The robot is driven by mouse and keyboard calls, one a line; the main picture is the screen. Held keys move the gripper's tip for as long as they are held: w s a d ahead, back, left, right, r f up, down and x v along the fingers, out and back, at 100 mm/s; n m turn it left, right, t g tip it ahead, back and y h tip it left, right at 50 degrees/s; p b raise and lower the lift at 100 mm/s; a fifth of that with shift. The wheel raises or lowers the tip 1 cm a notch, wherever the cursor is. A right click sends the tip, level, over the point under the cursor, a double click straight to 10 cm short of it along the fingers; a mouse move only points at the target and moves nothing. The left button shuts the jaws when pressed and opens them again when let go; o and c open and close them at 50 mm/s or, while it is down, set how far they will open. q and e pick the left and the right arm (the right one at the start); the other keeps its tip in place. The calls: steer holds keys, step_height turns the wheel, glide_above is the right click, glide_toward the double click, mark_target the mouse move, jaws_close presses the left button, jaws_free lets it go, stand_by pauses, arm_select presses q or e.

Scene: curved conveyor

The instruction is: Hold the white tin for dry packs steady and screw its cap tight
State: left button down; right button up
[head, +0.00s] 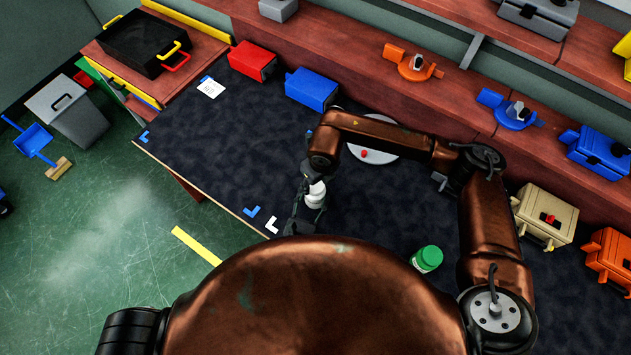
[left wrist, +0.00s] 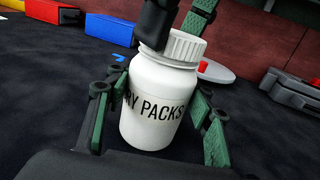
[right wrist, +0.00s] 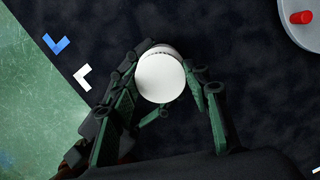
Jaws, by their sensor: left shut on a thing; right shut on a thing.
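The white tin (left wrist: 150,118), lettered "RY PACKS" where it shows, stands on the dark mat. Its white ribbed cap (left wrist: 186,46) sits on top; how tightly it is screwed cannot be told. My left gripper (left wrist: 158,112) is shut around the tin's body from the side. My right gripper (right wrist: 163,84) is shut on the cap from above, and the cap (right wrist: 160,77) shows as a round white disc between its fingers. In the head view the tin (head: 315,199) is small and partly hidden by my grippers.
A green-lidded jar (head: 427,259) stands to the right on the mat. A grey round plate with a red knob (head: 364,154) lies behind. Blue (head: 311,89) and red (head: 252,61) boxes line the back. Blue and white corner marks (head: 271,225) lie left of the tin.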

steer(key=m, duration=0.3)
steer(key=shift+s+a+m, duration=0.1)
steer(key=shift+a+m, duration=0.05)
steer(key=shift+m, duration=0.25)
steer(key=m+h, duration=0.1)
steer(key=m, duration=0.3)
steer(key=m+h, duration=0.1)
steer(key=m, duration=0.5)
steer(key=o, duration=0.8)
steer(key=shift+c, duration=0.2)
step_height(320, 180, up, 12)
steer(key=s, duration=0.1)
steer(key=shift+s+a, duration=0.2)
steer(key=shift+a, duration=0.25)
steer(key=shift+f, duration=0.1)
arm_select(q)
steer(key=c, duration=0.9)
jaws_free()
